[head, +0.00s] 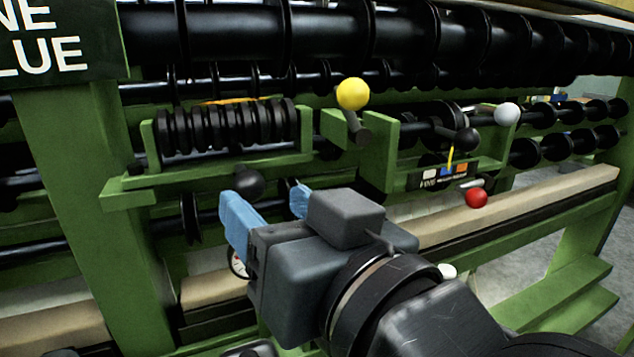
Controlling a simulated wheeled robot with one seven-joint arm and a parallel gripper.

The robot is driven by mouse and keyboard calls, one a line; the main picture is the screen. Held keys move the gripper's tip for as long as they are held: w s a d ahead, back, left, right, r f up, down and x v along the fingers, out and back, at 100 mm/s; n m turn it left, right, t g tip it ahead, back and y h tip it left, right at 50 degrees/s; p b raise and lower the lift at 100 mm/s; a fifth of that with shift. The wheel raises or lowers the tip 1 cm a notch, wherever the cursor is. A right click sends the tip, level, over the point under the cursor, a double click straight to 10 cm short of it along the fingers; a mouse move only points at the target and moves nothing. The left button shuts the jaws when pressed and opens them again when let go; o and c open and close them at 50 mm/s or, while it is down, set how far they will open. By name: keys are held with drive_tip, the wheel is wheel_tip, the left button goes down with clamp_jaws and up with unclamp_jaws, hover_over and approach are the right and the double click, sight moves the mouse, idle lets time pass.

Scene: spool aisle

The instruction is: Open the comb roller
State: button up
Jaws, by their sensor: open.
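A black ribbed roller (228,127), which looks like the comb roller, sits in a green bracket frame at the left of the machine. A black ball knob (249,183) is just below that frame. My gripper (264,194) has blue fingers and is open and empty. In the picture the knob shows between its fingertips, near the left one; I cannot tell the gap in depth. A yellow ball knob (353,95) on a short dark lever stands right of the roller. My gripper hides part of the area below the frame.
Long black rollers (420,30) run across the top. A green post (85,190) stands at the left. At the right are a white ball (507,113), a black ball (467,139), a red ball (477,198) and a small dial plate (443,177). A beige rail (530,200) runs below.

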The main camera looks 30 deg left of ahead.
sight(256, 193)
drive_tip(key=shift+x, duration=3.2)
drive_tip(key=shift+c, duration=0.3)
clamp_jaws()
